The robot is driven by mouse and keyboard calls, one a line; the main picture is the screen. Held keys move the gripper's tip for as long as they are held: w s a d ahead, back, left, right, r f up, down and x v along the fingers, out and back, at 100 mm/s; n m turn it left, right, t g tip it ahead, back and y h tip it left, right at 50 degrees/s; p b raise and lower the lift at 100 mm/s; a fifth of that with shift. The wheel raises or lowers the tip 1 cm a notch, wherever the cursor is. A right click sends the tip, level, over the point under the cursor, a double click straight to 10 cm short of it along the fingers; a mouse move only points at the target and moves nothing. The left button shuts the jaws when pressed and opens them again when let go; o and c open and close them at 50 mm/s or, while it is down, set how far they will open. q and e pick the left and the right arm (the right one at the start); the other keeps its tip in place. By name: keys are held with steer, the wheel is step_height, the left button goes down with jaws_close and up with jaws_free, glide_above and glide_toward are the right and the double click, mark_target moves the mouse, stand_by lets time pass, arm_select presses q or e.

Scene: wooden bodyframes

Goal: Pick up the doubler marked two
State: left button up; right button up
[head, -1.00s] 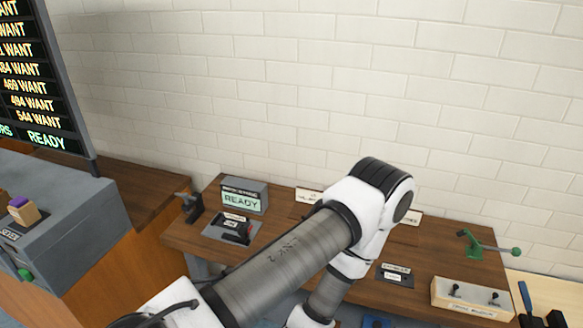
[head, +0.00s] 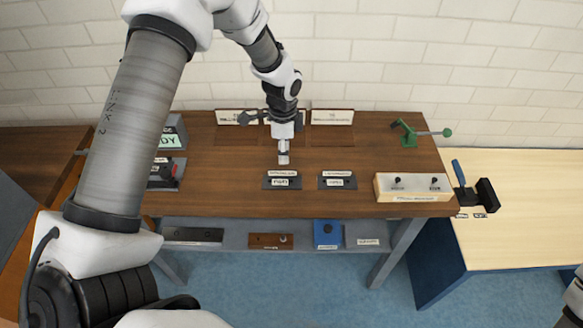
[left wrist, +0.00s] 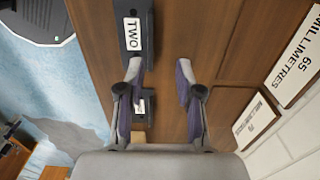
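The doubler marked two (left wrist: 131,38) is a dark block with a white "TWO" label in the left wrist view, at the upper left, beside my left gripper (left wrist: 158,72). In the head view it appears to be the left of two small dark labelled blocks (head: 282,182) on the wooden table; its writing is too small to read there. My left gripper (head: 283,158) points down over the table, behind that block toward the wall. Its fingers are apart with only bare wood between them. My right gripper is out of view.
A second dark labelled block (head: 337,182) lies to the right. Upright signs (head: 332,117) stand at the back by the wall. A green lever tool (head: 408,136) and a pale switch box (head: 411,188) are on the right.

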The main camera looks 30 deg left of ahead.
mark_target(284, 170)
arm_select(q)
steer(key=s+f, duration=0.1)
steer(key=s+f+p, duration=0.1)
steer(key=f, duration=0.1)
steer(key=shift+d, duration=0.3)
steer(key=f, duration=0.1)
steer(key=w+f, duration=0.1)
steer(key=f, duration=0.1)
steer(key=shift+w+f+p, duration=0.1)
steer(key=shift+f+p, duration=0.1)
steer(key=shift+p, duration=0.15)
steer(key=shift+r, duration=0.1)
steer(key=shift+s+r, duration=0.1)
steer(key=shift+s, duration=0.15)
steer(key=shift+c, duration=1.4)
jaws_close()
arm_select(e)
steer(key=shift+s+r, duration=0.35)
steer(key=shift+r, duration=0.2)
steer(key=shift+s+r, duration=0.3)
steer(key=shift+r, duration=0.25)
